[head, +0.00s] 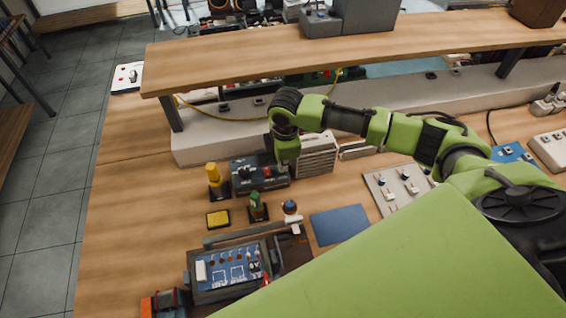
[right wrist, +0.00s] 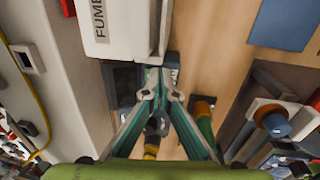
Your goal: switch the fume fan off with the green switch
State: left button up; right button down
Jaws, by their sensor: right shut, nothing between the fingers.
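The fume fan (head: 317,155) is a pale slatted box beneath the shelf. Its white housing with "FUME" lettering shows in the right wrist view (right wrist: 118,28). A dark switch box (head: 247,185) stands just left of it, with a red switch (head: 267,171) on top. I cannot make out a green switch on it; my gripper covers part of the box. My right gripper (head: 282,170) is at the right end of the dark box. In the right wrist view its teal fingers (right wrist: 158,88) are shut and empty, over the dark box (right wrist: 124,80). I cannot tell whether they touch it.
A yellow sponge (head: 218,219), a blue mat (head: 339,225) and a circuit board in a holder (head: 232,268) lie nearer. The shelf (head: 340,55) overhangs behind.

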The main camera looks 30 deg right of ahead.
jog(key=r+p, duration=0.4)
jog(key=p, duration=0.1)
jog(key=shift+w+r+p, duration=0.2)
jog(key=shift+r+p, duration=0.1)
jog(key=shift+r, duration=0.1)
jog(key=shift+w+d+r+b, duration=0.1)
jog(key=shift+w+r+b, duration=0.35)
jog(key=shift+b, duration=0.45)
notch_tip(320, 180, up, 8)
jog(key=b, duration=0.2)
jog(key=shift+w+d+r, duration=0.15)
jog(key=shift+w, duration=0.05)
jog(key=shift+s, duration=0.1)
